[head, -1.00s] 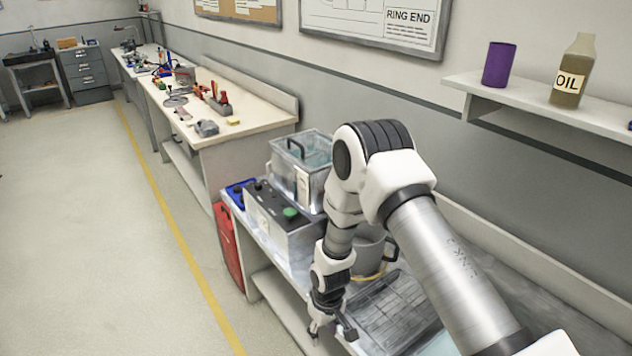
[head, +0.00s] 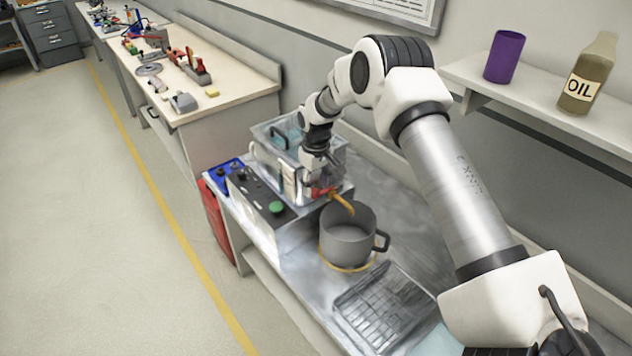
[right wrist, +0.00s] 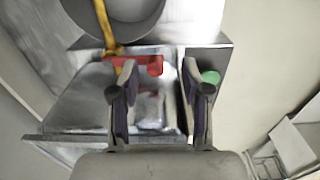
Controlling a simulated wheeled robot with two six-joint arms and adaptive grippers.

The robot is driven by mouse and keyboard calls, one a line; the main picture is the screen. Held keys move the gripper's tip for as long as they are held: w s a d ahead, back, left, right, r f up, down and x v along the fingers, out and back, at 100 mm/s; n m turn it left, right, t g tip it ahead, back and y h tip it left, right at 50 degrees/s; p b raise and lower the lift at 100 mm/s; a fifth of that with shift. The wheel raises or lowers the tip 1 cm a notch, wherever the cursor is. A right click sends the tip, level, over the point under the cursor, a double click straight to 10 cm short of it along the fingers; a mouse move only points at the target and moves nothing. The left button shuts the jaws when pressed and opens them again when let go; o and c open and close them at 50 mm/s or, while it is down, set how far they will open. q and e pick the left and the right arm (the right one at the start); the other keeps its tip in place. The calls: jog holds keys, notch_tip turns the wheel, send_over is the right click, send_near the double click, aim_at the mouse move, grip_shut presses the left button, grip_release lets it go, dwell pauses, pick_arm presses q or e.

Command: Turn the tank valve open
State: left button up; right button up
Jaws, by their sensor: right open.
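The tank (head: 270,135) is a clear box at the back of the metal bench. Its valve has a red handle (head: 322,192) and a yellow-orange spout (head: 345,205) above a grey pot (head: 347,243). My right gripper (head: 314,181) is just above the valve, hiding part of the tank front. In the right wrist view the right gripper (right wrist: 160,75) is open. The red handle (right wrist: 155,66) passes by the left finger, and its end lies in the gap between the fingers, nearer the left one. Contact cannot be told. My left gripper is not in view.
A black-topped box with a green button (head: 277,208) stands left of the valve. A metal grate (head: 383,308) lies in front of the pot. A wall shelf holds a purple cup (head: 503,57) and an oil bottle (head: 587,75). The floor at left is clear.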

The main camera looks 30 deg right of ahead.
aim_at(315, 189)
jog(key=f, duration=0.1)
jog(key=w+f, duration=0.1)
jog(key=f, duration=0.1)
jog(key=shift+w+d, duration=0.2)
jog(key=shift+d, duration=0.1)
jog(key=shift+w+d+f, duration=0.15)
jog(key=shift+s+r, duration=0.35)
jog(key=shift+s, duration=0.05)
jog(key=c, duration=0.3)
jog(key=shift+s+a+r, duration=0.1)
jog(key=shift+a+r, duration=0.05)
jog(key=shift+a, duration=0.1)
grip_shut()
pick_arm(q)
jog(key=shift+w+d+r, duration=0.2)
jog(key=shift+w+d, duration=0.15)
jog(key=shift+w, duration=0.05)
pick_arm(e)
jog(key=shift+d, duration=0.1)
